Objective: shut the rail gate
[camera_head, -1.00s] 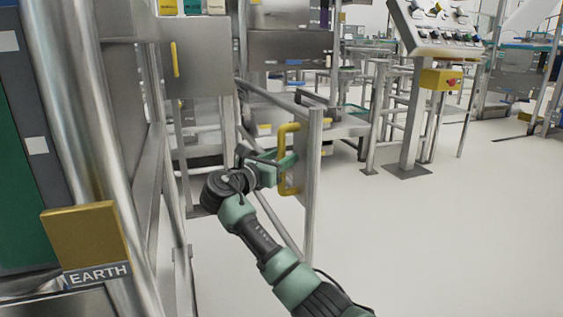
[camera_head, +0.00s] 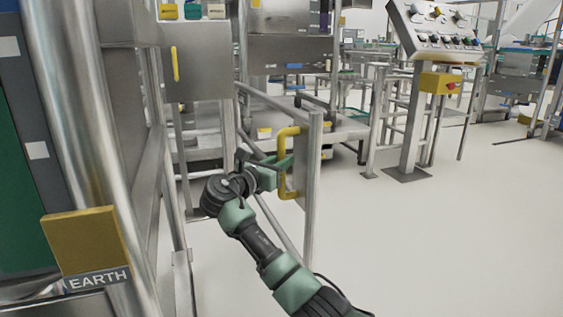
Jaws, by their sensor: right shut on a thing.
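The rail gate (camera_head: 313,205) is a grey metal frame standing in the middle of the view. Its end post is upright, and its rails run back toward the machinery at the left. A yellow handle (camera_head: 285,188) is fixed to the gate near its end post. My right gripper (camera_head: 284,168) is shut on the yellow handle; its green fingers reach it from the left, and the fingertips are partly hidden by the handle. My right arm comes in from the bottom. My left gripper is not in view.
A thick steel post and a box marked EARTH (camera_head: 88,245) stand close at the left. A control console (camera_head: 435,28) with a yellow button box (camera_head: 440,82) stands at the back right. The pale floor (camera_head: 440,250) at the right is clear.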

